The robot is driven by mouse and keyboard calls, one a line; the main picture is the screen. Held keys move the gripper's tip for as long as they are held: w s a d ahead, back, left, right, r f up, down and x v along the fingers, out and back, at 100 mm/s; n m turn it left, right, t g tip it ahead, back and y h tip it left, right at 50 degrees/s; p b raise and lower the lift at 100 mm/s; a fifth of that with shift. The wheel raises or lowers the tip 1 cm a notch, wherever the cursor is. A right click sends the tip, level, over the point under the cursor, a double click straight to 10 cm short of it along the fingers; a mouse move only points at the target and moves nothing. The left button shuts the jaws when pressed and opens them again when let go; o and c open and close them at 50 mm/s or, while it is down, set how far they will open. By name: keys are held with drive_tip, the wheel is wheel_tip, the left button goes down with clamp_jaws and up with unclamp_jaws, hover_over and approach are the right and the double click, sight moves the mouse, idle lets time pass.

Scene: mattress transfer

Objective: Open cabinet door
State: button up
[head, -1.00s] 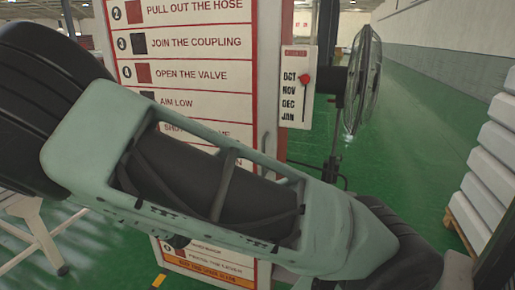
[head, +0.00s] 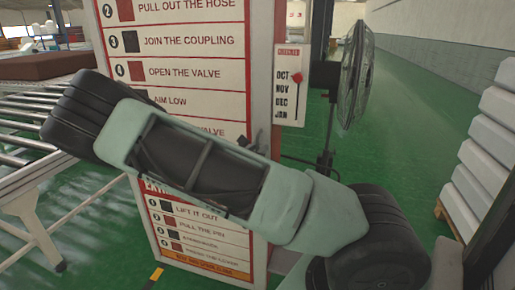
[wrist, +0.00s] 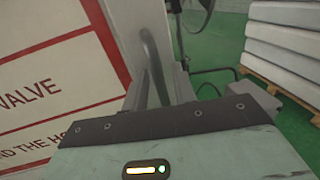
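The cabinet (head: 188,73) is a tall box with a white front panel, red border and printed instruction rows. It stands in the middle of the head view. Its handle (wrist: 151,50), a curved grey metal bar, shows on the narrow side edge in the wrist view. My gripper (wrist: 158,88) is at this handle, its two grey fingers apart on either side of the bar. Contact with the bar cannot be made out. In the head view my pale green arm covers the middle of the panel, and the gripper is small and partly hidden there. The door looks shut.
A small month sign (head: 289,85) hangs on the cabinet's side. A stand fan (head: 354,75) is behind it to the right. White stacked slabs (head: 490,150) on a pallet stand at the far right. A roller conveyor (head: 40,185) is at the left. Green floor lies open behind.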

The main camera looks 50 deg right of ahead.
clamp_jaws()
